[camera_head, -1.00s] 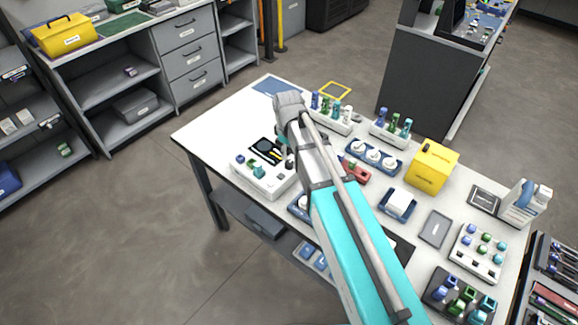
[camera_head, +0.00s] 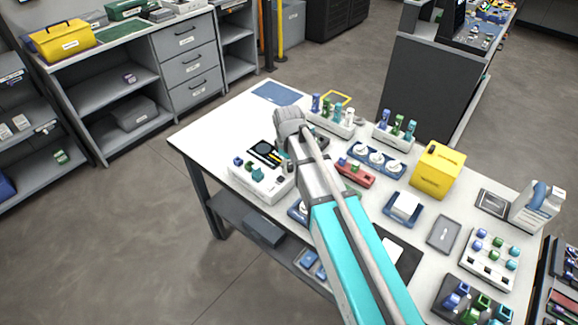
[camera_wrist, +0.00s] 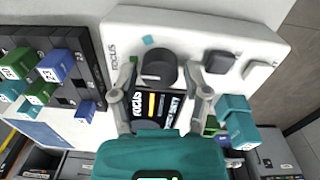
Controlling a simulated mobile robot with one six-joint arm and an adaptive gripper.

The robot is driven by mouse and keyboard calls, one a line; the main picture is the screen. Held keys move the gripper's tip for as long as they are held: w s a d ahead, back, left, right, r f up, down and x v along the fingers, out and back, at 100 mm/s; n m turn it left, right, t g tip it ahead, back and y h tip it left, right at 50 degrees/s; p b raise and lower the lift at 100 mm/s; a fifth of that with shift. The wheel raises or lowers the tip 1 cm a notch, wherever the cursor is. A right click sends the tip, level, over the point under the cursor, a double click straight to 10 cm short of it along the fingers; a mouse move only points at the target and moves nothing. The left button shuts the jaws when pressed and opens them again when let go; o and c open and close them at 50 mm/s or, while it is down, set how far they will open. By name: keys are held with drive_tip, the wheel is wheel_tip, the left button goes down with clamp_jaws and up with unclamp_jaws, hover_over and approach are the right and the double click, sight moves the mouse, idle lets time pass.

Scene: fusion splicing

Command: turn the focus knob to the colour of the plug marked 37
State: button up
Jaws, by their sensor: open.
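The white device (camera_wrist: 225,35) marked FOCUS fills the upper middle of the wrist view. Its dark focus knob (camera_wrist: 158,70) stands between the fingers of my gripper (camera_wrist: 160,82), which is open. I cannot tell whether either finger touches the knob. A teal square mark (camera_wrist: 149,40) lies just beyond the knob. At left, a dark rack (camera_wrist: 88,62) holds numbered green plugs (camera_wrist: 40,93) and blue plugs (camera_wrist: 60,64); their numbers are too small to read surely. In the head view the device (camera_head: 262,185) sits at the table's left, its knob hidden by my arm.
The white table (camera_head: 215,125) also bears a yellow box (camera_head: 438,170), a blue holder with round white parts (camera_head: 375,160), a red block (camera_head: 357,175) and plug racks. Teal plugs (camera_wrist: 240,125) stand right of my gripper. A blue mat (camera_head: 278,93) lies at the far corner.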

drive_tip(key=shift+c, duration=0.3)
clamp_jaws()
drive_tip(key=shift+m, duration=0.4)
drive_tip(key=m, duration=1.1)
idle(0.4)
